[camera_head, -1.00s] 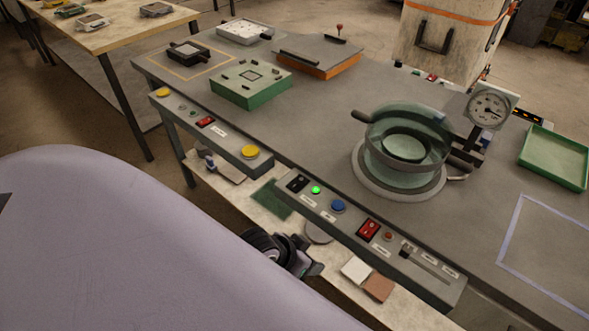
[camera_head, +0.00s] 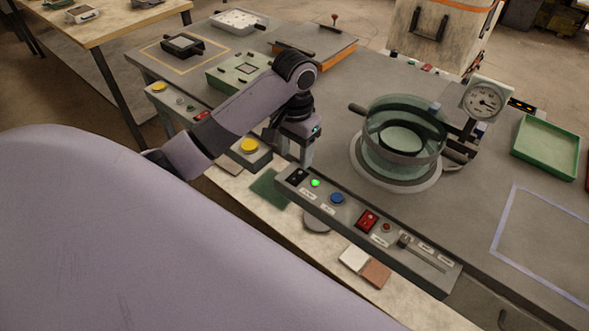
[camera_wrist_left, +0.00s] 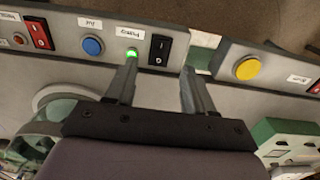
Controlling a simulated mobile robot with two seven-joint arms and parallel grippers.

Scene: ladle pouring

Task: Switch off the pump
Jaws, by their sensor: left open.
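The pump switch (camera_head: 297,175) is a black rocker at the left end of the right-hand control panel (camera_head: 425,265). A lit green lamp (camera_head: 315,183) sits beside it. The wrist view shows the black rocker (camera_wrist_left: 160,50) next to the glowing green lamp (camera_wrist_left: 132,56), with a label that seems to read "Pump" (camera_wrist_left: 131,34). My left gripper (camera_head: 289,150) is open and empty over the panel's left end, fingers pointing down. In the wrist view, the left gripper's fingertips (camera_wrist_left: 159,66) are spread to either side of the rocker, apart from it. My right gripper is out of view.
A blue button (camera_head: 337,198), red rocker (camera_head: 367,221) and slider (camera_head: 405,240) share the panel. Another panel with a yellow button (camera_head: 249,146) lies left. A glass vessel (camera_head: 405,125) with a dial gauge (camera_head: 484,99) stands behind. A green tray (camera_head: 545,150) is at right.

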